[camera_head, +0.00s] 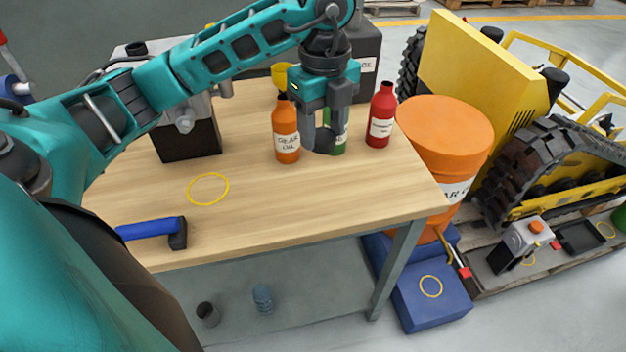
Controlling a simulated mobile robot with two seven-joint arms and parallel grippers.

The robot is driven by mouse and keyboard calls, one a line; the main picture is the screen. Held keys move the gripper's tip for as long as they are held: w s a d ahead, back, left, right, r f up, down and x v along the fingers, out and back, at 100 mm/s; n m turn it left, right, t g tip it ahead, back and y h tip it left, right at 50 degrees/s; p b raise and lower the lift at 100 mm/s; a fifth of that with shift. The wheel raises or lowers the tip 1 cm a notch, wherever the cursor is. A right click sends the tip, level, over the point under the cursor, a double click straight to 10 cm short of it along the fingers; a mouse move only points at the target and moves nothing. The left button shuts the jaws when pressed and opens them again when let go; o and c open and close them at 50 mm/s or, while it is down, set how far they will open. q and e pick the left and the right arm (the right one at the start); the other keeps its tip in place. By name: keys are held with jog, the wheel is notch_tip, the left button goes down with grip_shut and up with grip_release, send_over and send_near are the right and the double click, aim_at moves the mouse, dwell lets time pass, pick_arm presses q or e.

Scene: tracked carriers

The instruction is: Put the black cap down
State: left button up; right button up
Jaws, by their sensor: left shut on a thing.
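My left gripper (322,132) hangs over the right part of the wooden table, fingers pointing down. It is shut on a small dark thing, the black cap (325,141), which shows only partly between the fingertips. The fingers hide most of its outline, and I cannot tell whether it touches the tabletop or a bottle. A green bottle (340,140) stands right behind the fingers, partly hidden. My right gripper is not in view.
An orange bottle (286,134) stands just left of the gripper, a red bottle (382,118) to its right. A yellow ring (208,189) marks bare wooden table (300,200). A blue-handled hammer (152,230) lies near the front edge. An orange drum (445,135) stands right.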

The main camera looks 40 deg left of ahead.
aim_at(320, 200)
pick_arm(q)
notch_tip(320, 200, down, 15)
jog(key=shift+r+b, duration=0.2)
jog(key=shift+b, duration=0.3)
jog(key=shift+f, duration=0.2)
jog(key=o, duration=1)
jog(key=shift+r, duration=0.6)
notch_tip(320, 200, up, 11)
jog(key=shift+r+p, duration=0.15)
jog(key=shift+p, duration=0.3)
